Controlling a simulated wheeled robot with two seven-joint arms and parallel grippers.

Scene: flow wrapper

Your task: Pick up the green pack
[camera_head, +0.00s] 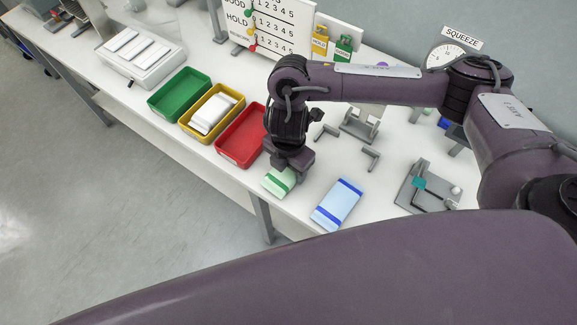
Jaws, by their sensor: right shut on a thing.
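The green pack (278,182) is a small pale green packet with a darker green band, near the front edge of the white table. My right gripper (290,170) points down over it and is shut on it; the gripper hides the pack's far end. I cannot tell whether the pack is clear of the table. My left gripper is not in view.
A blue and white pack (337,204) lies to the right. A red tray (241,136), a yellow tray (193,130) with white packs and a green tray (180,94) stand to the left. Grey fixtures (418,190) and a dial marked SQUEEZE (447,54) are further right.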

